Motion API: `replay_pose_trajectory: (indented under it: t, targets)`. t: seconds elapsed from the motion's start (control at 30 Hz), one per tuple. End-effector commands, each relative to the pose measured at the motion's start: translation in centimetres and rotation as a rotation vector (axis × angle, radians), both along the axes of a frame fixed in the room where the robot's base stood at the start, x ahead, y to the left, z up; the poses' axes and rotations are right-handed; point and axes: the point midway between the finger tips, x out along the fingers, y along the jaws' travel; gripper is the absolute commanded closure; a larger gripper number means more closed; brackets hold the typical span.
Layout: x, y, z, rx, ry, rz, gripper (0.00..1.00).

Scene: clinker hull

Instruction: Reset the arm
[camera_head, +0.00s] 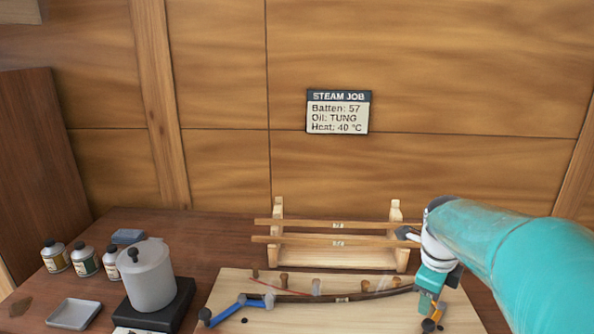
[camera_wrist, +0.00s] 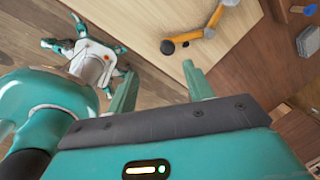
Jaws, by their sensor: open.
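My teal arm (camera_head: 520,255) reaches in from the right in the head view. My gripper (camera_head: 430,304) hangs over the right end of the pale bending board (camera_head: 235,283), close to the orange clamp (camera_head: 430,324). In the wrist view my gripper (camera_wrist: 160,70) has its two fingers apart with nothing between them. The orange clamp (camera_wrist: 190,41) lies beyond the fingertips on the board there. A dark batten (camera_head: 325,299) lies curved along the pegs on the board, with a blue clamp (camera_head: 235,305) at its left end. My arm partly hides the batten's right end.
A wooden rack (camera_head: 340,265) holds two battens behind the board. A lidded pot (camera_head: 147,275) stands on a dark hotplate (camera_head: 160,310) at left, near several bottles (camera_head: 85,260) and a grey tray (camera_head: 73,314). A sign (camera_head: 338,111) on the wall reads batten 57, oil TUNG, 40 °C.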

Motion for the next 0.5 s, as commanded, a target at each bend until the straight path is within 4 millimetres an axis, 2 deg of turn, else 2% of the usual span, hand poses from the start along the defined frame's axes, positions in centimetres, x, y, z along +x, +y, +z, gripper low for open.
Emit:
replay_pose_trajectory:
  t: [0.27, 0.5]
  targets:
    - [-4.0, 5.6, 2.4, -0.054, -0.051, 0.661, 0.48]
    - [-8.1, 10.2, 3.7, -0.208, -0.09, 1.266, 0.48]
